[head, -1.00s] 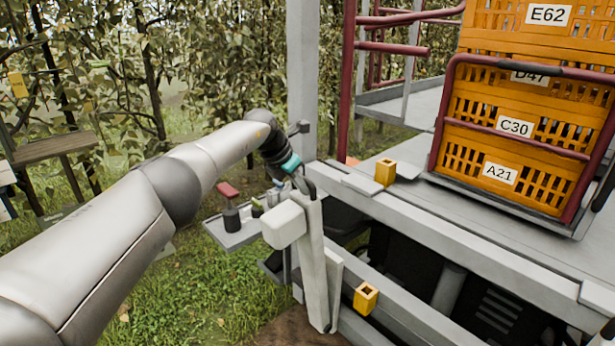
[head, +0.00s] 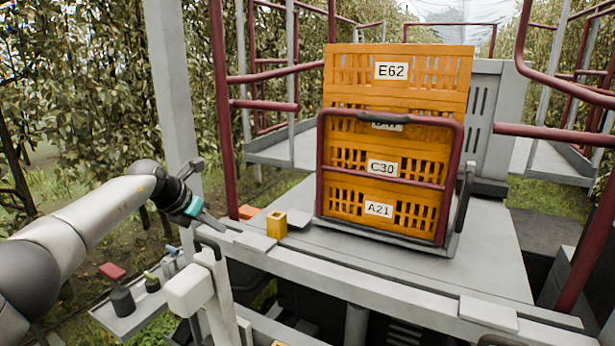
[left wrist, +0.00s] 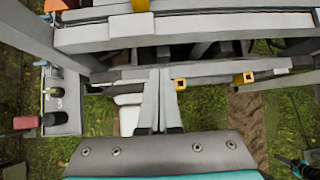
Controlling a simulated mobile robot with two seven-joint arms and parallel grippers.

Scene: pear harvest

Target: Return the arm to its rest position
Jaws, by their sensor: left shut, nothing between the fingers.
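My left arm comes in from the left in the head view. Its gripper (head: 212,221), with a teal band, is in front of the grey post, over the near left edge of the platform. In the left wrist view the two grey fingers (left wrist: 160,98) lie together with nothing between them. Both fingers point out over the platform's side beam, apart from the yellow blocks. A dark part with teal at the lower right edge of the wrist view may belong to my right arm; its fingers cannot be made out.
Stacked orange crates (head: 392,165) stand on the grey platform (head: 480,240) behind a red rail. A yellow block (head: 277,224) sits near the platform edge. A grey post (head: 178,90) rises close to my left arm.

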